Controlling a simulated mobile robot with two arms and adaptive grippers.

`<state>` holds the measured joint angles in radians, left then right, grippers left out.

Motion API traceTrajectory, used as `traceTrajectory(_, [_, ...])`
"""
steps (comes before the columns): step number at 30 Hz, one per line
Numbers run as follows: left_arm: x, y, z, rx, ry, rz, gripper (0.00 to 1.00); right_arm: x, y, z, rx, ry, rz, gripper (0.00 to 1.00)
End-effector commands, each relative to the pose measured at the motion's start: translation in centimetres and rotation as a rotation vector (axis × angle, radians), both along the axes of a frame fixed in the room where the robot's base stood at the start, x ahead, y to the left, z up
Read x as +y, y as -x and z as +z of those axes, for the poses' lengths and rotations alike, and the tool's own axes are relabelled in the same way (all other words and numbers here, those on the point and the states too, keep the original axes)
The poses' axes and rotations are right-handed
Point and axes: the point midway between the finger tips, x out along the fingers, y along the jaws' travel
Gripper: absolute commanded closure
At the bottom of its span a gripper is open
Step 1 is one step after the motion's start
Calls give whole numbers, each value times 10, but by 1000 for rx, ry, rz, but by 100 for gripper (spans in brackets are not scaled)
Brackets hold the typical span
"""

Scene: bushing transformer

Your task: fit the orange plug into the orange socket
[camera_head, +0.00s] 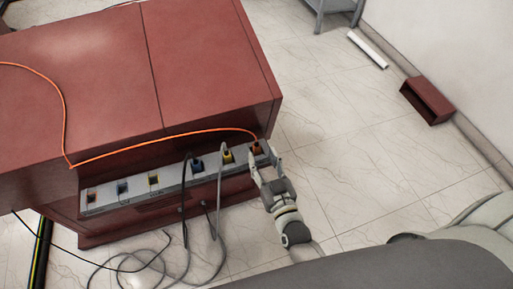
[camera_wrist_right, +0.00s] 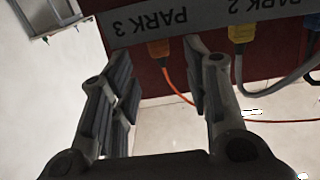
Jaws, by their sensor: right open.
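The orange plug (camera_head: 256,148) sits in the rightmost place of the grey socket strip. In the right wrist view the orange plug (camera_wrist_right: 160,48) is under the label PARK 3, its orange cable trailing down to the right. The orange socket (camera_head: 92,197) is at the far left end of the strip and looks empty. My right gripper (camera_head: 265,165) is open just in front of the orange plug. In the wrist view its fingers (camera_wrist_right: 160,72) stand either side of the plug; whether they touch it I cannot tell. My left gripper is not in view.
The grey strip (camera_head: 140,198) runs along the red cabinet (camera_head: 200,60). A yellow plug (camera_head: 227,156) and a blue plug (camera_head: 197,165) sit beside the orange one, with hanging cables. Empty blue (camera_head: 122,188) and yellow (camera_head: 154,180) sockets are further left.

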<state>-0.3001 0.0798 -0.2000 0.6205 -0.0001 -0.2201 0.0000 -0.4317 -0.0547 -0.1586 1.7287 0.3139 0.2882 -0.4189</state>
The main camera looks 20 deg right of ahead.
Motion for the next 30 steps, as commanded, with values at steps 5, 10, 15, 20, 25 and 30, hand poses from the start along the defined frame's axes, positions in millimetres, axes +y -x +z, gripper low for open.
traceTrajectory(5, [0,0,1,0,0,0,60,1,-13,0,0,-1,1,56])
traceTrajectory(10, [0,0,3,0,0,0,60,2,-39,1,-1,-2,1,56])
traceTrajectory(15, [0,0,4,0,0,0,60,2,-57,0,2,-1,1,56])
traceTrajectory(20, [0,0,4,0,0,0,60,2,-60,-1,3,-1,1,56])
traceTrajectory(25, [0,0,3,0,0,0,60,2,-59,-1,3,-1,1,63])
traceTrajectory(30, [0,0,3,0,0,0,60,2,-59,-1,2,-1,1,85])
